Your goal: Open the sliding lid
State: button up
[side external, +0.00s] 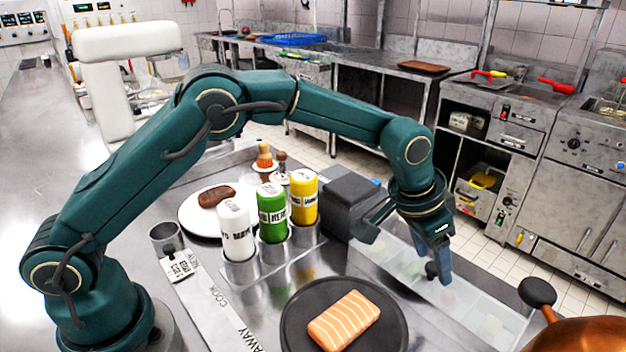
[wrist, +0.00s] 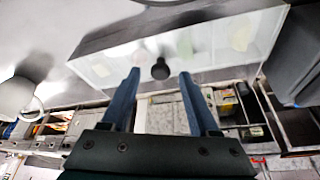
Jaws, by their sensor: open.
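The sliding lid (side external: 470,305) is a clear, see-through panel on a long, low container at the right of the counter in the side view. It also shows in the wrist view (wrist: 205,50), with blurred pale and green shapes beneath it. A small dark knob (wrist: 160,70) stands on the lid; in the side view the knob (side external: 431,270) is partly beside the blue fingers. My gripper (side external: 440,262) points down over the lid. In the wrist view its open fingers (wrist: 159,76) lie either side of the knob, with visible gaps. The lid appears to cover the container.
A dark grey box (side external: 352,203) stands at the container's far end. White, green and yellow bottles (side external: 272,215) stand left of it. A black plate (side external: 300,325) with a salmon piece (side external: 343,319) lies in front. A copper vessel (side external: 578,336) is at lower right.

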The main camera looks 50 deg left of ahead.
jog(key=shift+w+f, duration=0.1)
jog(key=shift+f, duration=0.15)
grip_shut()
dwell(1.4)
